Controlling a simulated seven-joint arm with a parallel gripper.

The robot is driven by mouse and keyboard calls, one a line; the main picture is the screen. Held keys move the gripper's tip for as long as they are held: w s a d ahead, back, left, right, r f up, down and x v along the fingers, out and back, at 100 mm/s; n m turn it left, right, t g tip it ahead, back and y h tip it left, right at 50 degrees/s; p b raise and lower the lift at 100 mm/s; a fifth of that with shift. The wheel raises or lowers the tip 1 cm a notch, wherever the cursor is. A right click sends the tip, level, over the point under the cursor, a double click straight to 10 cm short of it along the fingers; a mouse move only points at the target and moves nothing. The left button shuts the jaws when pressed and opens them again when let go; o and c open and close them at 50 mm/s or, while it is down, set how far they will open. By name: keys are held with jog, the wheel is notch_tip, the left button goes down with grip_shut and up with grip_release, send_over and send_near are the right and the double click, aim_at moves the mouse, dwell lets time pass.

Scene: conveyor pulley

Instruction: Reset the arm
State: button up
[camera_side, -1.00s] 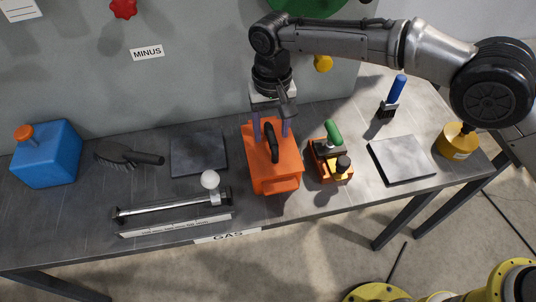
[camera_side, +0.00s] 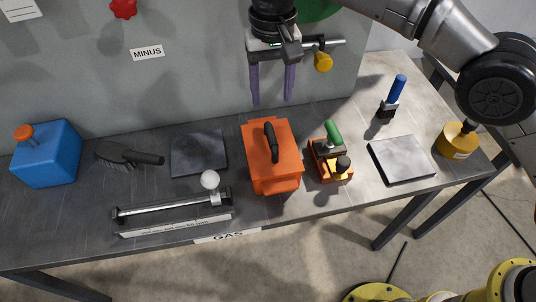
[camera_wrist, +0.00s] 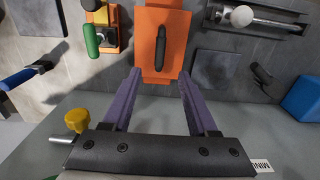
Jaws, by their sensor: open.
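My gripper (camera_side: 272,99) hangs above the back edge of the bench with its two purple fingers apart and nothing between them. In the wrist view my gripper (camera_wrist: 157,80) also shows spread fingers, with an orange box beyond the tips. The orange box (camera_side: 286,164) with a black handle (camera_side: 271,142) stands upright on the bench, below and in front of my gripper. The box also shows in the wrist view (camera_wrist: 150,20). The fingers are clear of the box and its handle.
On the bench (camera_side: 80,225) stand a blue canister (camera_side: 47,155), a brush (camera_side: 120,154), a dark plate (camera_side: 198,153), a metal rail (camera_side: 170,205), an orange device with a green lever (camera_side: 333,134), a light plate (camera_side: 401,160) and a yellow can (camera_side: 457,142). A grey wall rises behind.

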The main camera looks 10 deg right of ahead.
dwell(0.4)
jog(key=d+r+m+t+y, duration=0.1)
jog(key=d+r+m+t, duration=0.2)
jog(key=d+r, duration=1.6)
jog(key=s+d+r, duration=0.3)
jog(key=s+d, duration=0.4)
jog(key=d, duration=0.2)
jog(key=s+d+f+t, duration=0.1)
jog(key=s+d+f, duration=0.1)
jog(key=s+d, duration=0.4)
jog(key=s+d+f+t, duration=0.15)
jog(key=s+d, duration=0.25)
jog(key=s, duration=0.4)
jog(key=s+f+n, duration=0.1)
jog(key=s+f, duration=0.2)
jog(key=f, duration=0.4)
jog(key=s+d+f+n+h, duration=0.1)
jog(key=s+f+n, duration=0.1)
jog(key=s+f, duration=0.2)
notch_tip(320, 180, down, 3)
jog(key=shift+s+d+f, duration=0.1)
jog(key=shift+s+d, duration=0.15)
